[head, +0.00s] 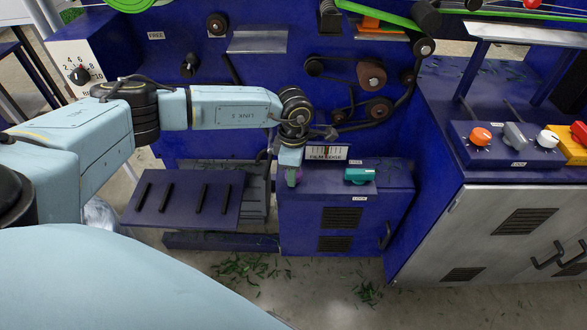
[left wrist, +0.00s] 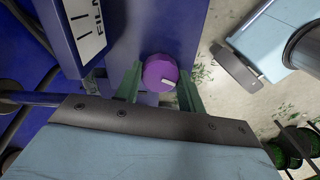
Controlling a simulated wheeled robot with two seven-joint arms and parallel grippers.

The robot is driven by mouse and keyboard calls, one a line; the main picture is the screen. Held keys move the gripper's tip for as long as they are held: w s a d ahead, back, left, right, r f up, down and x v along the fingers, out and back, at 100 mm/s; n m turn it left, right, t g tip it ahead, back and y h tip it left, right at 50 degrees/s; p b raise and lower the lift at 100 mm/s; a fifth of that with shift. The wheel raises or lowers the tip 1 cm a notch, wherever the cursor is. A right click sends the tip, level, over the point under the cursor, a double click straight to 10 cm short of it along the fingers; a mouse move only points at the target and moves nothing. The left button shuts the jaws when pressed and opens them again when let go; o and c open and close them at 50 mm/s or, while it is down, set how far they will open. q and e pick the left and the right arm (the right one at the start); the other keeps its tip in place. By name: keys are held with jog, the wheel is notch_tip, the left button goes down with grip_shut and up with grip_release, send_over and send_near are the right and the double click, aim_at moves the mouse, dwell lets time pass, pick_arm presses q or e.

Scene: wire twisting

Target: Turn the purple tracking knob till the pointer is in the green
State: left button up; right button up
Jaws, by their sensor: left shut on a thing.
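The purple tracking knob (left wrist: 160,72) has a pale mark on its face. It sits between the two green fingers of my left gripper (left wrist: 159,87), which is shut on it. In the head view my left gripper (head: 291,172) reaches down to the left end of the blue cabinet, and only a bit of purple shows there. The white FILM EDGE gauge (head: 326,153) stands just right of the gripper, with red and dark marks. Its pointer is too small to read. A part of the gauge (left wrist: 88,35) shows in the left wrist view. My right gripper is not in view.
A teal LOCK knob (head: 359,175) is on the same cabinet (head: 300,222), to the right. Rollers (head: 371,76) and a dark guide stand above the gauge. A slotted dark plate (head: 185,198) lies left. A grey cabinet (head: 490,230) with coloured knobs stands at right.

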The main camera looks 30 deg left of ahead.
pick_arm(q)
jog(key=o, duration=1)
jog(key=shift+r, duration=0.15)
jog(key=shift+r, duration=0.3)
notch_tip(320, 180, up, 13)
jog(key=p, duration=0.3)
jog(key=shift+f+p, duration=0.2)
jog(key=shift+p, duration=0.15)
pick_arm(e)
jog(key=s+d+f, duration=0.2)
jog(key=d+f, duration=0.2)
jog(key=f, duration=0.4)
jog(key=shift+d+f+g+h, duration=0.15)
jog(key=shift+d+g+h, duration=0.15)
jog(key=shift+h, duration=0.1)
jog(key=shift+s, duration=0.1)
